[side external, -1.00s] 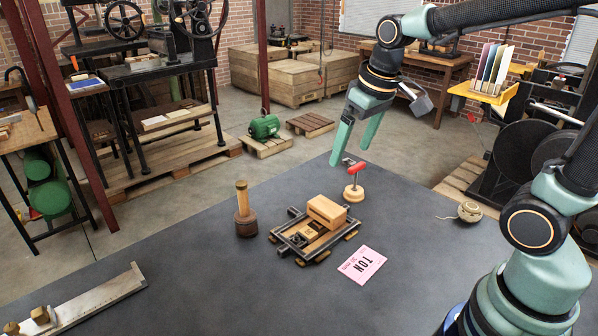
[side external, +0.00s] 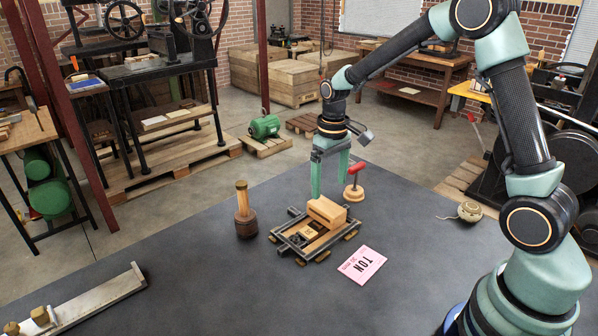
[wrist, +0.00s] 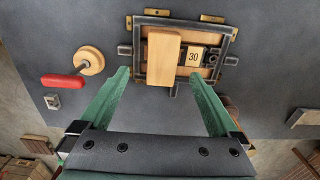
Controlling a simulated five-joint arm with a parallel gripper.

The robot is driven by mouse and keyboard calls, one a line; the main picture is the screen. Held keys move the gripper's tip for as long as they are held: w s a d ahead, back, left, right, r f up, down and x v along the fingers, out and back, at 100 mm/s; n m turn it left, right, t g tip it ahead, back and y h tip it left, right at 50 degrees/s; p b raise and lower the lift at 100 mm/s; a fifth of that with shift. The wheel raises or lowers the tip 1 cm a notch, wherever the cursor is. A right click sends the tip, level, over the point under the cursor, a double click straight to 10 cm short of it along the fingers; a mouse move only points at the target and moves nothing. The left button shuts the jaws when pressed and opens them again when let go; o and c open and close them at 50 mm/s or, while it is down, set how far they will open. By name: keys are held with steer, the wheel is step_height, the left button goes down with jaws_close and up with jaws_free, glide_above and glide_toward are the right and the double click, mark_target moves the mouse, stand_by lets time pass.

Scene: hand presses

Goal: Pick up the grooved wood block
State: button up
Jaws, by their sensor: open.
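A pale wood block (side external: 326,211), which I take to be the grooved one, lies on a small dark metal frame (side external: 284,239) on the grey table. I cannot make out its groove. In the wrist view the block (wrist: 163,57) lies just beyond the fingertips, between their lines. My gripper (side external: 330,189) points down with its two green fingers apart and empty, at the far side of the block. The gripper (wrist: 160,80) spans wider than the block in the wrist view. I cannot tell the exact height gap.
A small tile marked 30 (wrist: 196,56) sits in the frame beside the block. A red-handled tool on a round wood base (side external: 354,193) stands close right of my fingers. A wooden mallet (side external: 244,212) stands left, a pink card (side external: 359,265) lies in front, and a twine ball (side external: 469,211) sits right.

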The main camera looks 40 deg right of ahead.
mark_target(326, 206)
steer(key=shift+a+f, duration=0.2)
steer(key=shift+f, duration=3.55)
jaws_close()
steer(key=shift+w+r, duration=0.1)
steer(key=shift+r, duration=0.05)
